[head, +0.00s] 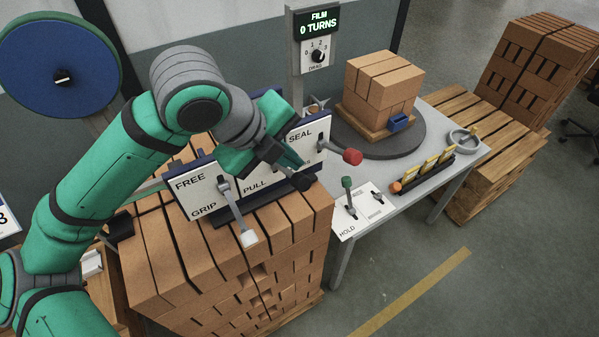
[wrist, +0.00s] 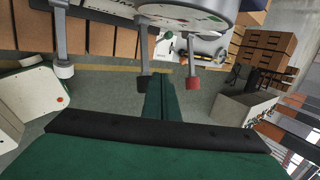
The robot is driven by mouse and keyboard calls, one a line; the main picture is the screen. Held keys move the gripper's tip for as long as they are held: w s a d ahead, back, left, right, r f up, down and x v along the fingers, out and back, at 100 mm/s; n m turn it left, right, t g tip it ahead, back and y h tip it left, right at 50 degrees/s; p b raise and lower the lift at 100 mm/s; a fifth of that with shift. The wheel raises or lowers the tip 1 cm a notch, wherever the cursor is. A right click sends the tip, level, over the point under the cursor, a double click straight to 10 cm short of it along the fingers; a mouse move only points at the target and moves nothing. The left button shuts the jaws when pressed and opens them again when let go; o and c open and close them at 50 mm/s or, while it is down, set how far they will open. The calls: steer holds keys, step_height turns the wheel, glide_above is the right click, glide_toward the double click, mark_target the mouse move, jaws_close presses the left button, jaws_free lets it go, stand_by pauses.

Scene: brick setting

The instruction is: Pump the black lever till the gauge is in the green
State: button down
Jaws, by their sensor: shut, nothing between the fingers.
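The black lever's knob (head: 302,182) sticks out low in front of the PULL panel (head: 255,188). In the wrist view, the black knob (wrist: 144,83) is just left of my fingers. My gripper (head: 290,160) is shut and empty, its tips close by the black knob; whether they touch it I cannot tell. The closed fingers (wrist: 161,98) also show in the wrist view. A round grey-rimmed dial (wrist: 190,14), likely the gauge, is cut off at the top of the wrist view; its needle cannot be read. My arm hides that area in the head view.
A white-knobbed lever (head: 250,238) stands left of the black one, a red-knobbed lever (head: 352,156) right. A green-knobbed lever (head: 347,182) is on the table. Bricks (head: 230,270) fill the space below the panels. A turntable (head: 378,150) carries more bricks.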

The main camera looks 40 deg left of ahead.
steer(key=shift+a+r, duration=0.1)
steer(key=shift+r, duration=0.25)
steer(key=shift+w, duration=0.1)
steer(key=shift+w+a+r, duration=0.1)
steer(key=shift+a+r, duration=0.25)
steer(key=shift+r, duration=0.4)
steer(key=shift+w+a+r, duration=0.1)
steer(key=shift+a+r, duration=0.3)
steer(key=shift+r, duration=0.35)
steer(key=shift+w+a+r, duration=0.1)
steer(key=shift+a+r, duration=0.25)
steer(key=shift+r, duration=0.4)
steer(key=shift+w, duration=0.1)
